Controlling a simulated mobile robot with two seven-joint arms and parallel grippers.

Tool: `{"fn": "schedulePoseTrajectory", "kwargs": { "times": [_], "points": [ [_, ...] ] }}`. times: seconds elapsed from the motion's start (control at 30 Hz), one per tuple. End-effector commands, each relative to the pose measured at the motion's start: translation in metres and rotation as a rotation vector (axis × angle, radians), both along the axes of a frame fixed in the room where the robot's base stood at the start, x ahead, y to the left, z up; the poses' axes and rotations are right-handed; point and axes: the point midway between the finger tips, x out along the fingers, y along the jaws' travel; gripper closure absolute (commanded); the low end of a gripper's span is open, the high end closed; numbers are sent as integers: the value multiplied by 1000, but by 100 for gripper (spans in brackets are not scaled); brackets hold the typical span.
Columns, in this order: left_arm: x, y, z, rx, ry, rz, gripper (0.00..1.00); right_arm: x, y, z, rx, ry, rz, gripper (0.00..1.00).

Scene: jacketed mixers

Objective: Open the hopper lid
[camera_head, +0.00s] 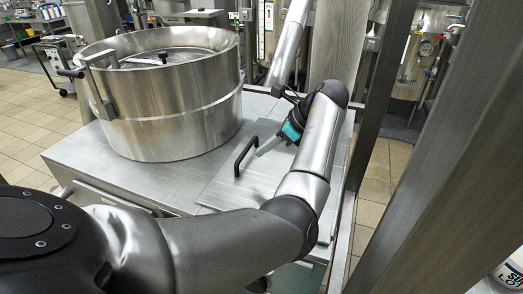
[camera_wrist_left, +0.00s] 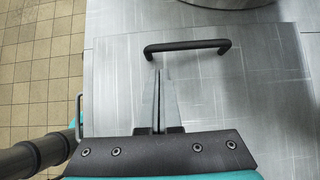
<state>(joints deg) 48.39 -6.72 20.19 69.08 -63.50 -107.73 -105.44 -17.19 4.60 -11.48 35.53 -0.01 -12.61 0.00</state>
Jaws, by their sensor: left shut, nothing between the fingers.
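A flat square metal plate (camera_head: 225,190), which looks like the hopper lid, lies flat and closed on the steel top. Its black bar handle (camera_head: 244,156) stands up near its left edge in the head view. In the left wrist view the handle (camera_wrist_left: 188,46) crosses the upper middle of the lid (camera_wrist_left: 245,95). My left gripper (camera_head: 260,151) reaches over the lid, close beside the handle. Its fingers (camera_wrist_left: 159,72) are shut and empty, with tips just short of the handle's left part. Whether they touch it I cannot tell. My right gripper is not in view.
A large steel drum (camera_head: 165,110) with a side handle stands on the steel top (camera_head: 115,165), left of the lid. A dark metal post (camera_head: 375,100) rises at the right. Tiled floor (camera_head: 30,120) shows at the left.

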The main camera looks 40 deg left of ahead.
Motion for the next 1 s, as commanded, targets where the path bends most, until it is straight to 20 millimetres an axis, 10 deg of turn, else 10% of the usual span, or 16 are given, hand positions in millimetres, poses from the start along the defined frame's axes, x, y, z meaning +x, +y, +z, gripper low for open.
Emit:
{"fn": "schedulePoseTrajectory", "kwargs": {
  "times": [0.4,1.0],
  "points": [
    [-14,43,-54,1,0,-1,100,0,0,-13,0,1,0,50],
    [-15,49,-59,5,1,-2,100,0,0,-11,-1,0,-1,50]
  ]
}}
